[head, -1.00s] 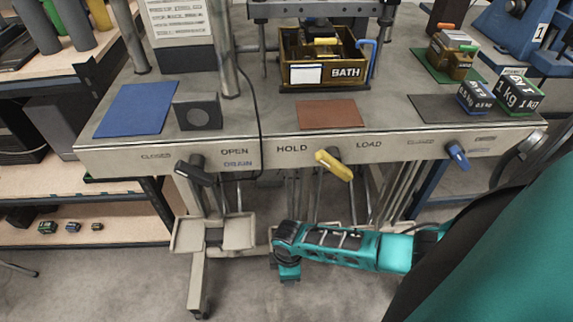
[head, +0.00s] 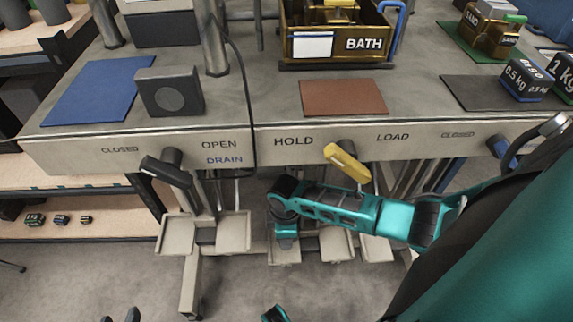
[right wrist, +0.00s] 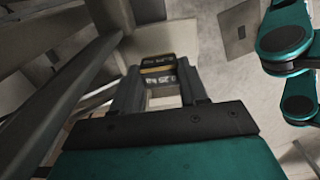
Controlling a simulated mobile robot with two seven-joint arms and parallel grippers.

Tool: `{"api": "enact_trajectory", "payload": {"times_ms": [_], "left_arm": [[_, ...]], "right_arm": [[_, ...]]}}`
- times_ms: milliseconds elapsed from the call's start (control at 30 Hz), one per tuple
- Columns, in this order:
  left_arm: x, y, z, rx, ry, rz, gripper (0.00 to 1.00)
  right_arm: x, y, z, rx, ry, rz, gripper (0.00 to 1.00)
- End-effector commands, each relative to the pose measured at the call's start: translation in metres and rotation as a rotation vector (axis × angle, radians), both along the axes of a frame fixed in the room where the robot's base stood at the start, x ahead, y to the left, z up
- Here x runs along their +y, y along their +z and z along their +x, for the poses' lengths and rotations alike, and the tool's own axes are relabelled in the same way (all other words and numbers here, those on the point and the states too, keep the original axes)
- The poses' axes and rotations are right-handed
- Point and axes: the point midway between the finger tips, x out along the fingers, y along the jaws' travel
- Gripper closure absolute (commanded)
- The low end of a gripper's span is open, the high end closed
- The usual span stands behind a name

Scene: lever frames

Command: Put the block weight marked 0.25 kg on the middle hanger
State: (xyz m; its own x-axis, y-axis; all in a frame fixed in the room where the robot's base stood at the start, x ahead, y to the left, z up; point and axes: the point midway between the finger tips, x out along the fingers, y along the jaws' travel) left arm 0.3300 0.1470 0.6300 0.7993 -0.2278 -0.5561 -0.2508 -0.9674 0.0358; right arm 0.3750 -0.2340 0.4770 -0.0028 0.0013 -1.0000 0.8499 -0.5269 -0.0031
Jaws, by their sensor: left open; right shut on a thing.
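My right gripper (right wrist: 160,88) is shut on a small dark block weight (right wrist: 158,64) with a yellowish band. Its pale lettering is upside down in the right wrist view and seems to read 0.25 kg. In the head view my right forearm reaches below the bench front, and the fingertips and block are hidden. Cream trays hang under the bench, including a middle one (head: 283,257) just below my right wrist. A pale surface shows below the block in the wrist view; contact cannot be told. My left gripper (head: 119,316) is open and empty at the bottom edge.
A black lever (head: 167,172), a yellow lever (head: 347,162) and a blue lever (head: 502,151) stick out from the bench front. A 0.5 kg block (head: 526,82) stands on a dark mat. Small blocks (head: 60,219) sit on the lower left shelf.

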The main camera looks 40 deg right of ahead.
Motion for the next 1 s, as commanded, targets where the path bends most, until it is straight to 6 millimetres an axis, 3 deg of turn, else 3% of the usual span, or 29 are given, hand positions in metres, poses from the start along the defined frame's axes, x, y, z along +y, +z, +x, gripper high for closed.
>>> {"api": "enact_trajectory", "payload": {"times_ms": [33,100,200,433,667,700,933,1000], "left_arm": [[0.000,-0.018,0.000,0.002,-0.001,0.001,0.57],[0.001,-0.030,-0.002,0.010,-0.004,0.006,0.57],[0.001,-0.038,-0.003,0.025,-0.011,0.009,0.57],[-0.004,-0.020,0.004,-0.002,-0.016,-0.002,0.57],[-0.004,-0.021,0.006,-0.006,-0.015,-0.004,0.57],[-0.005,-0.021,0.006,-0.005,-0.015,-0.004,0.57],[-0.006,-0.021,0.005,-0.002,-0.012,-0.010,0.57],[-0.006,-0.021,0.005,-0.001,-0.012,-0.009,0.57]], "right_arm": [[0.000,-0.014,0.002,-0.002,0.002,0.001,0.97],[0.000,-0.022,0.004,-0.003,0.003,0.001,0.97],[0.000,-0.026,0.006,-0.003,0.005,0.001,0.97],[0.000,-0.023,0.006,-0.002,0.005,0.000,0.97],[0.001,-0.028,0.006,-0.003,0.005,0.001,0.97],[0.001,-0.027,0.006,-0.001,0.006,0.000,0.53],[0.001,-0.028,0.005,-0.001,0.006,0.000,0.31],[0.001,-0.028,0.005,-0.001,0.006,0.000,0.31]]}}
